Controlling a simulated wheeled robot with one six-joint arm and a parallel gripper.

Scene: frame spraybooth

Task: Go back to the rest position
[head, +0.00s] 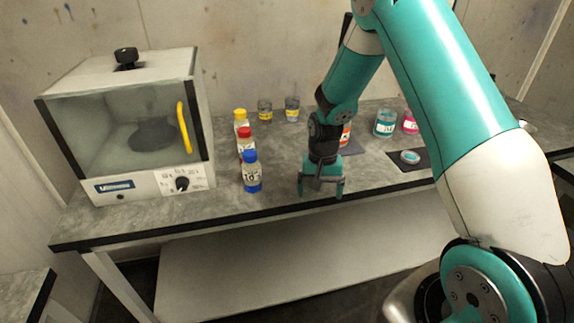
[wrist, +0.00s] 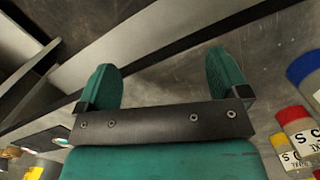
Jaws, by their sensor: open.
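My gripper (head: 322,190) points down over the front edge of the grey bench (head: 215,212), to the right of the blue-capped bottle. In the wrist view my gripper (wrist: 165,82) has its two teal fingers spread apart. Nothing is between the fingers. The rest position itself is not marked in either view.
A vacuum chamber (head: 125,125) with a yellow handle stands at the left. Blue-capped (head: 252,172), red-capped (head: 245,143) and yellow-capped (head: 240,120) bottles stand in a row left of my gripper. Small jars (head: 265,109) stand behind. Teal (head: 385,123) and pink (head: 410,121) containers and a dark mat (head: 418,163) are at right.

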